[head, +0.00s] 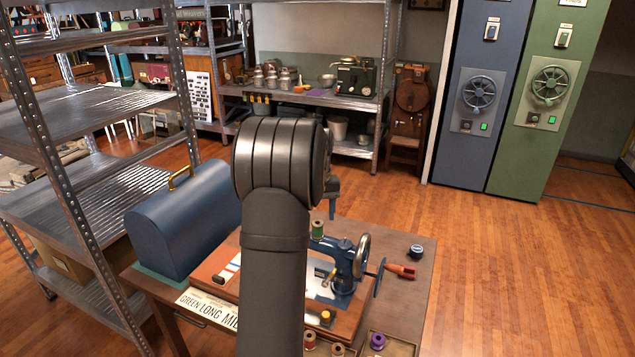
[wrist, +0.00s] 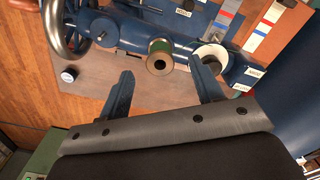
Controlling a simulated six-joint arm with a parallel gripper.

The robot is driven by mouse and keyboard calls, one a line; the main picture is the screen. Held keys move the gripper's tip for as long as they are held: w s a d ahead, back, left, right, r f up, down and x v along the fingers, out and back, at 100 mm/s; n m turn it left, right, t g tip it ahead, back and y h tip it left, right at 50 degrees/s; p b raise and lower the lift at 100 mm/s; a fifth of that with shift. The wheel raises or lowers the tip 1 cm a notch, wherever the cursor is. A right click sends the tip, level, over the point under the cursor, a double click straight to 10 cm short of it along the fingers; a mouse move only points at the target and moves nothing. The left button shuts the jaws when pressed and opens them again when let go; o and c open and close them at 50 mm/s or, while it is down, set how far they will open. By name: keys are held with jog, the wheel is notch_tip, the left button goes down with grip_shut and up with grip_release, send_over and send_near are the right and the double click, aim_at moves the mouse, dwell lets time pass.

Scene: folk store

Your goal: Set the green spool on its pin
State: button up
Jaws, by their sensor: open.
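The green spool (head: 317,229) stands at the top of the blue sewing machine (head: 346,262) in the head view, beside my arm. In the wrist view the spool (wrist: 159,60) shows nearly end-on, with a tan end and a dark centre hole, over the machine's blue arm (wrist: 185,45). I cannot tell whether a pin is inside it. My gripper (wrist: 161,70) is open and empty, its two fingers apart, with the spool beyond and between the fingertips.
A blue domed case (head: 184,220) stands at the left. A purple spool (head: 377,341) is at the front edge. A small dark round item (head: 416,251) sits on the table's right.

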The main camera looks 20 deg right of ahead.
notch_tip(320, 180, up, 15)
dwell(0.7)
notch_tip(320, 180, down, 18)
jog(key=shift+r, duration=0.4)
dwell(0.4)
notch_tip(320, 180, up, 18)
notch_tip(320, 180, down, 18)
jog(key=shift+f, duration=0.1)
jog(key=shift+r, duration=2.95)
